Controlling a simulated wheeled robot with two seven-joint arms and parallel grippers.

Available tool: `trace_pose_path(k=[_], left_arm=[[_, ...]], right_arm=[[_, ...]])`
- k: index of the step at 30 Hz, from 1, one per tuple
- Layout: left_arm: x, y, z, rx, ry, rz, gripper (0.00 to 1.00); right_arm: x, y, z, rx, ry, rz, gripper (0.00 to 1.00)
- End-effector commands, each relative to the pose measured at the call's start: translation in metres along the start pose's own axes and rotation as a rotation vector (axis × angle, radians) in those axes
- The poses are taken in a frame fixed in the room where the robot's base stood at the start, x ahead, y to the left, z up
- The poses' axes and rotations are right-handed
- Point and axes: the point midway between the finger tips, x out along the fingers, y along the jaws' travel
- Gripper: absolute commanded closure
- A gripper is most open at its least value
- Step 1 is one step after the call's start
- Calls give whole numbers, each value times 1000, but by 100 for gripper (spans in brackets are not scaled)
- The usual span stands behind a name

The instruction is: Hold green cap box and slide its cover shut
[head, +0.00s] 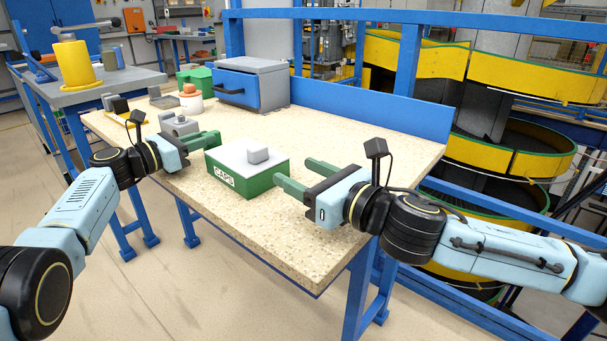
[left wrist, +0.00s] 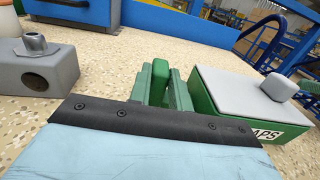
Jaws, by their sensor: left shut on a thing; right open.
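The green cap box (head: 262,182) stands near the front edge of the speckled table, with "CAPS" on its front. Its light grey cover (head: 238,158) lies over the top and carries a grey knob (head: 257,155). I cannot tell whether any gap is left under it. The box also shows at the right of the left wrist view (left wrist: 203,98).
A grey block with a round hole (head: 180,125) stands behind my left gripper. A blue drawer unit (head: 250,86), an orange-topped white jar (head: 190,99) and a green container (head: 196,78) stand at the back. The table right of the box is clear (head: 370,140).

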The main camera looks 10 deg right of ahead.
Motion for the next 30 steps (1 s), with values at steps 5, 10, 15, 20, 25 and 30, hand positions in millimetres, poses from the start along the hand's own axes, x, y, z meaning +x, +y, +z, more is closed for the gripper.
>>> trace_pose_path(k=[5,10,15,20,25,30], left_arm=[[0,-1,-9,-6,15,-1,100],[0,-1,-8,-5,12,-1,62],[0,0,-5,-3,8,0,55],[0,0,-3,-2,5,0,55],[-4,1,-2,-1,2,0,55],[-15,2,-3,0,1,1,55]], right_arm=[[0,0,0,0,0,0,44],[0,0,0,0,0,0,44],[1,0,0,0,0,0,44],[1,0,0,0,0,1,44],[1,0,0,0,0,1,44],[1,0,0,0,0,1,44]])
